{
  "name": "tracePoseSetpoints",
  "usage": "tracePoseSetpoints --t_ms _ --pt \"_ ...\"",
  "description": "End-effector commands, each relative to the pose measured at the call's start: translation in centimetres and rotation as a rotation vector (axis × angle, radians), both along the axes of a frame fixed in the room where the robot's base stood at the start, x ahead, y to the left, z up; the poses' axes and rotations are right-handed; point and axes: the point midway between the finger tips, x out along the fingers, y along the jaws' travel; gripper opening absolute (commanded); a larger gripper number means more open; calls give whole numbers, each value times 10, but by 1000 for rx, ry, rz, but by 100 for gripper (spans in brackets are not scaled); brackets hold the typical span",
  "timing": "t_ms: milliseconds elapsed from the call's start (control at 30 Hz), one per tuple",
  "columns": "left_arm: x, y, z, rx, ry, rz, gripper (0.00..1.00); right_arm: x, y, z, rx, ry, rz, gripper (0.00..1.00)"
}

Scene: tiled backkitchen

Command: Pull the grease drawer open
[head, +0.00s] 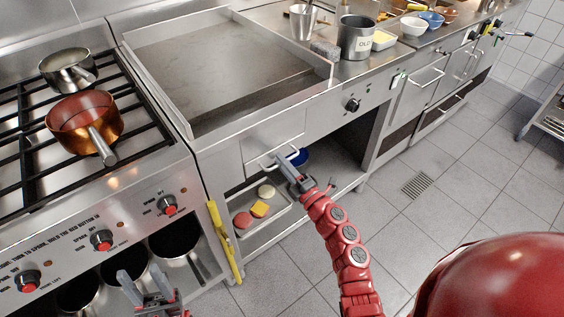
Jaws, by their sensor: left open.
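The grease drawer (272,135) is a plain steel front below the griddle (215,65). It looks flush or nearly flush with the panel around it. Its bar handle (265,163) sticks out at the lower edge. My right gripper (284,164) is at this handle, its fingers overlapping the bar. I cannot tell whether the fingers are closed on it. My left gripper (147,285) is open and empty at the bottom left, in front of the stove and apart from the drawer.
A yellow-handled tool (222,240) hangs at the stove's corner. A copper pan (84,120) sits on the stove. The tiled floor (385,225) to the right is clear.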

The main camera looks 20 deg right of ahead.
Motion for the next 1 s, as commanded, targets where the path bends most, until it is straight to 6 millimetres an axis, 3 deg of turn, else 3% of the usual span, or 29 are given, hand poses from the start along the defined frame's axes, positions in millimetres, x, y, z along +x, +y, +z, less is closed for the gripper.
tracePoseSetpoints --t_ms 300,433,1000 --pt "0 0 0 0 0 0 50 2 1 0 1 1 0 23" --pt "0 0 0 0 0 0 50 2 1 0 1 1 0 0" --pt "0 0 0 0 0 0 50 2 1 0 2 2 -1 0"
